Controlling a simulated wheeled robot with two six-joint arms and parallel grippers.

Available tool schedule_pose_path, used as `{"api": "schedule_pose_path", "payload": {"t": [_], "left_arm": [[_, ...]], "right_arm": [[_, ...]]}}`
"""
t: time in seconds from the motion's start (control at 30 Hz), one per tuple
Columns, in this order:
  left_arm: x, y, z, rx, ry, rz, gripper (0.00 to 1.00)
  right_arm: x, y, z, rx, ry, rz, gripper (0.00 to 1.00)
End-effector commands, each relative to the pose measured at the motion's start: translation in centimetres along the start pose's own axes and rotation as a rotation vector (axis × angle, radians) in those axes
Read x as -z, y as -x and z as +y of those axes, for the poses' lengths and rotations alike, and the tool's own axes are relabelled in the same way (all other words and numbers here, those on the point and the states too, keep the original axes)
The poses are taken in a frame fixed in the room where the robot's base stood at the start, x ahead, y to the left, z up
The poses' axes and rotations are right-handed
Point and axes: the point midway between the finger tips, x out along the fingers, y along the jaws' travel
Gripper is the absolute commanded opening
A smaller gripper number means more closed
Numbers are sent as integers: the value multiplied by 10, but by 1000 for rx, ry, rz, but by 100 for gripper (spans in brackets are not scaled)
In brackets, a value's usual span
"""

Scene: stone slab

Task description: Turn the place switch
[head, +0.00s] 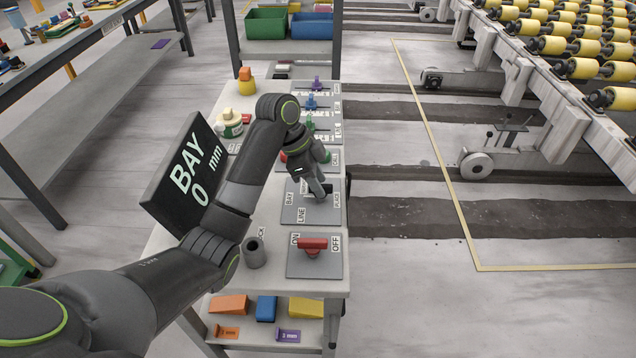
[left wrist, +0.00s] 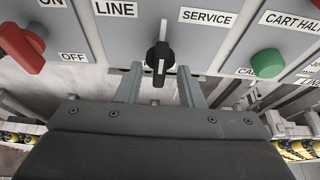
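The place switch is a black rotary knob with a white line, in the left wrist view (left wrist: 161,58), on a grey plate (left wrist: 205,45). The plate shows LINE and SERVICE labels there. In the head view the plate (head: 300,216) carries BAY, LINE and PLACE labels, and my gripper mostly hides the knob. My left gripper (head: 320,190) is over this plate. In the left wrist view its open fingers (left wrist: 158,72) stand one on each side of the knob, with gaps visible. The knob's white line runs nearly straight up and down in that view. My right gripper is not in view.
A red ON/OFF handle (head: 312,244) is on the nearer plate. A green button (left wrist: 267,63) is on the other side. A tilted BAY 0 mm display (head: 180,172) and a grey cup (head: 254,254) stand left of the plates. Open floor lies right of the bench.

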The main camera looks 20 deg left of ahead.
Motion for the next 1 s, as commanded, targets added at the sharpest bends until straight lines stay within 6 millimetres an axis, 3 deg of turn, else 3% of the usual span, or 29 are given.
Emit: {"api": "schedule_pose_path", "payload": {"t": [0.33,0.6,1.0], "left_arm": [[0,-4,0,0,-1,0,35],[0,-4,0,0,-1,0,0],[0,-4,0,-20,-45,-1,0]], "right_arm": [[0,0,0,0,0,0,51],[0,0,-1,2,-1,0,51],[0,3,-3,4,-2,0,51]]}}
